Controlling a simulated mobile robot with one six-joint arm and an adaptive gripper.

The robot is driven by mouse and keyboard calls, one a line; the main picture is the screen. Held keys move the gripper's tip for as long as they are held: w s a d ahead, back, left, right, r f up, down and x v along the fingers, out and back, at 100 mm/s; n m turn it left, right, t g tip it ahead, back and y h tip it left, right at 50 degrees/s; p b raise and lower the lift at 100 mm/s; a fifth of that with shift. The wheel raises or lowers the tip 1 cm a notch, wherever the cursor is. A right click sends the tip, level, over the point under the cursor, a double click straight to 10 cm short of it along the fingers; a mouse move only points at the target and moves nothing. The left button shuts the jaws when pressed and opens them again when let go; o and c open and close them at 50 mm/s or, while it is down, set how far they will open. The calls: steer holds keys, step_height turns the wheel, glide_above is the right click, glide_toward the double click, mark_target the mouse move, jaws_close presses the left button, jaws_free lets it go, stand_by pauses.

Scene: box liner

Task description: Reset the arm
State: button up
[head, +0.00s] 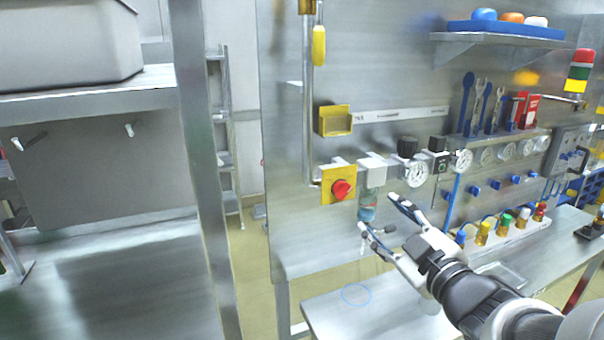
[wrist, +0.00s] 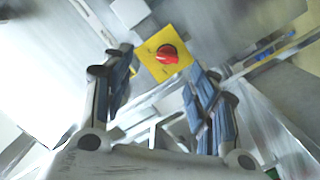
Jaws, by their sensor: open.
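My gripper (head: 378,219) is in front of the steel panel in the head view, its fingers spread and nothing between them. In the wrist view my gripper (wrist: 160,98) is also open and empty, with its two blue-padded fingers apart. A red rotary knob on a yellow plate (head: 341,188) is on the panel, up and left of the fingertips. The red knob (wrist: 167,54) shows beyond the fingers in the wrist view, apart from them. My arm reaches in from the lower right of the head view.
The steel panel (head: 300,235) carries gauges, valves and a yellow holder (head: 334,120). A bench (head: 385,315) runs below, with a rack of coloured-cap fittings (head: 505,236) to the right of my gripper. A steel post (head: 203,170) and shelving stand at left. A ladder (head: 226,140) stands behind.

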steer(key=s+d+f+m+g+h, duration=0.3)
steer(key=s+f+m+g+h, duration=0.15)
steer(key=s+m+h, duration=0.3)
steer(key=s+a+f+m+g+y, duration=0.1)
steer(key=s+a+f+g, duration=0.2)
steer(key=s, duration=0.6)
steer(key=s+a+f+m+g+y, duration=0.2)
steer(key=s+a+f+g, duration=0.2)
steer(key=s, duration=0.5)
steer(key=shift+s+a+f+g, duration=0.2)
steer(key=shift+a+f+g, duration=0.05)
steer(key=shift+a+g, duration=0.3)
